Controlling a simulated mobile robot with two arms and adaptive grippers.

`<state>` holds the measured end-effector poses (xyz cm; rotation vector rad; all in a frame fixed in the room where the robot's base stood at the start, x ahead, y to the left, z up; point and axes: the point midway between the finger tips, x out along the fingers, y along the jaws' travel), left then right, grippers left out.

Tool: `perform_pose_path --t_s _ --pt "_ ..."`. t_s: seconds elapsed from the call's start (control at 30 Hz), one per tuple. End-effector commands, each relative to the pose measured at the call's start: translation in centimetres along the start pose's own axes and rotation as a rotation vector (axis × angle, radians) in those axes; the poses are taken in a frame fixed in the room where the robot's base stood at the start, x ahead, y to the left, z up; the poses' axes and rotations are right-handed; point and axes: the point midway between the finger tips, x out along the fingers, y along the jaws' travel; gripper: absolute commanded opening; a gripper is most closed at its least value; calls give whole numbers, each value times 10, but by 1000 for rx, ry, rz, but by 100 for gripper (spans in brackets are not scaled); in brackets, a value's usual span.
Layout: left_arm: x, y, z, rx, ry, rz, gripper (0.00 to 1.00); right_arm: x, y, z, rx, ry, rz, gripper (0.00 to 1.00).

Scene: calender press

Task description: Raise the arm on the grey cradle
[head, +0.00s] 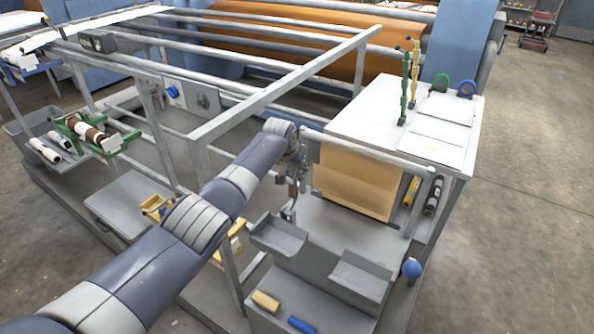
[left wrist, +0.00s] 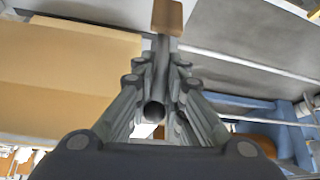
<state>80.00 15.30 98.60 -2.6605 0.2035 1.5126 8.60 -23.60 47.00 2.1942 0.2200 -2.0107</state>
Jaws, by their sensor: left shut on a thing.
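My left arm comes in from the lower left in the head view, and its gripper (head: 292,178) is beside the left end of the hanging tan sheet. A grey cradle (head: 278,238) like an open tray sits just below it; a narrow grey piece (head: 288,213) stands at its rim. In the left wrist view the fingers (left wrist: 155,85) are closed around a dark grey bar, taken to be the arm (left wrist: 164,45), which ends in a brown block (left wrist: 167,15). Where the bar joins the cradle is hidden. My right gripper is not in view.
A second grey tray (head: 360,276) is at the right, near a blue ball knob (head: 411,269). The tan sheet (head: 357,182) hangs from a rail beside the white table (head: 375,120). Grey frame bars (head: 270,92) cross above and left of the gripper. Open floor lies at right.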

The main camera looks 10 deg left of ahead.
Motion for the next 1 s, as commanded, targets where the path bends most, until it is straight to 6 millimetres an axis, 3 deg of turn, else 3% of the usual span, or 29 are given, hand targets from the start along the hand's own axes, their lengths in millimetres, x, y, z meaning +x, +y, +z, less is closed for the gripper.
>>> perform_pose_path --t_s 0.47,0.5,0.57,1.0 --pt "0 6 -1 -8 6 12 0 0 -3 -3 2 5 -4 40" --pt "0 6 -1 -8 6 12 15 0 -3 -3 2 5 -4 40" --pt "0 6 -1 -8 5 12 29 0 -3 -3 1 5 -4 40" --pt "-1 2 1 -3 0 4 30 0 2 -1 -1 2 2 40"
